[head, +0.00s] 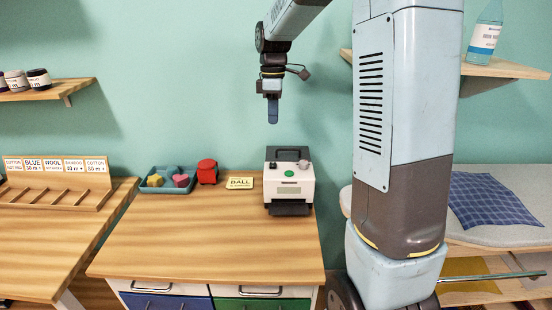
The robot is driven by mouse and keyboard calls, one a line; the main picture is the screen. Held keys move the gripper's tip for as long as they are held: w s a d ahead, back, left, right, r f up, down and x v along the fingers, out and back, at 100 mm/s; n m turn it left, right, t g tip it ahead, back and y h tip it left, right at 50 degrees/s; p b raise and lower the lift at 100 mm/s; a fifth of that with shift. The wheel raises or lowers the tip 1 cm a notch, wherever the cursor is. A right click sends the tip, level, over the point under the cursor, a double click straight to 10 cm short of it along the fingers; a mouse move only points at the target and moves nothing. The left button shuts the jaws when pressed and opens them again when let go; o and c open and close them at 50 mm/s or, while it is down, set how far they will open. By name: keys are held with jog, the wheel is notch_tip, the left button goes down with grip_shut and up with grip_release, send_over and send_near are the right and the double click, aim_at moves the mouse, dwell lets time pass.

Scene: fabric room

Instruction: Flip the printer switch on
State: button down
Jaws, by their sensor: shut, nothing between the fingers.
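The printer (289,182) is a small white and dark grey box at the back right of the wooden desk. A green button (289,173) and small dark knobs show on its front upper face; which one is the switch is too small to tell. A dark tray juts from its lower front. My gripper (273,119) is shut and empty, pointing down in the air above the printer and slightly to its left, clear of it.
On the desk (200,245) stand a blue tray (155,189) with coloured pieces, a red container (207,171) and a yellow "BALL" card (240,183). The desk's front is bare. A shelf (490,68) with a bottle (486,33) is at upper right.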

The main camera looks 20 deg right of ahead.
aim_at(273, 167)
jog(key=shift+w+f+n, duration=0.3)
jog(key=shift+w+f, duration=0.2)
jog(key=shift+w, duration=0.1)
jog(key=shift+f, duration=0.1)
jog(key=f, duration=0.4)
jog(key=s+f, duration=0.1)
jog(key=f, duration=0.8)
jog(key=shift+s+a+f, duration=0.2)
jog(key=shift+s+f, duration=0.15)
jog(key=shift+f, duration=0.1)
jog(key=shift+w+d, duration=0.25)
jog(key=shift+w, duration=0.45)
jog(key=shift+r, duration=0.25)
